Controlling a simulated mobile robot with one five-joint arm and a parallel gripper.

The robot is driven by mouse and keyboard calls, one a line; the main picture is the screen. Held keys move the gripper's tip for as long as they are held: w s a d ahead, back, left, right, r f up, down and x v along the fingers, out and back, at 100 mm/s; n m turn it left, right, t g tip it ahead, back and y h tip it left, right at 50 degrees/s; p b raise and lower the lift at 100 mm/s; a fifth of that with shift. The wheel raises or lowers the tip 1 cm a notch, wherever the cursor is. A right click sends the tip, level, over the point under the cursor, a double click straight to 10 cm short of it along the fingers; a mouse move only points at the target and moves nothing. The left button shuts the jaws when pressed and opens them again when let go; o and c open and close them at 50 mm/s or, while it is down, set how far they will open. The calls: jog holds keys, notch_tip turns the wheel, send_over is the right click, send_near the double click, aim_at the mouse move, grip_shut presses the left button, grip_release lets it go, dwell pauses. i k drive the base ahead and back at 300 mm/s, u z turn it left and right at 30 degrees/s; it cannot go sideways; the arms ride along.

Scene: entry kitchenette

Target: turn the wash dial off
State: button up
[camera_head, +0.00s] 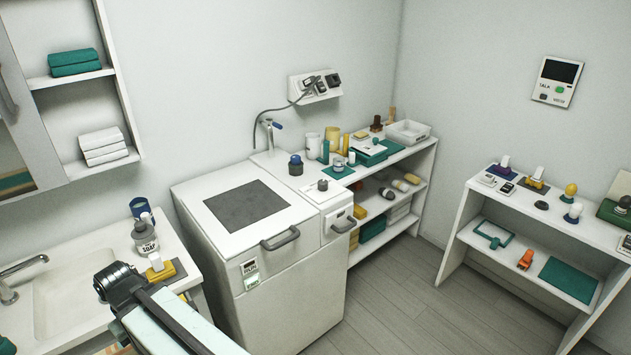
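A white washer (205,217) stands in the middle, with a dark square panel on its lid and a dark bar handle at the front edge. A narrow raised section on its right side carries a small dark-topped knob (322,185), which looks like the wash dial. The knob's pointer is too small to read. A small sign (250,268) on the washer's front appears to read RUN, with a green label below it. My arm shows at the lower left, over the counter beside the washer and apart from the dial. My gripper is not in view.
A sink counter (85,245) with a soap bottle (145,238) and yellow sponge (160,271) lies left of the washer. A filled shelf (425,160) stands behind right, another shelf unit (455,225) at far right. The grey floor (430,300) between is clear.

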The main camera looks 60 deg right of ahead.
aim_at(322, 184)
jog(key=u, duration=0.05)
jog(key=i, duration=0.95)
jog(key=z, duration=0.1)
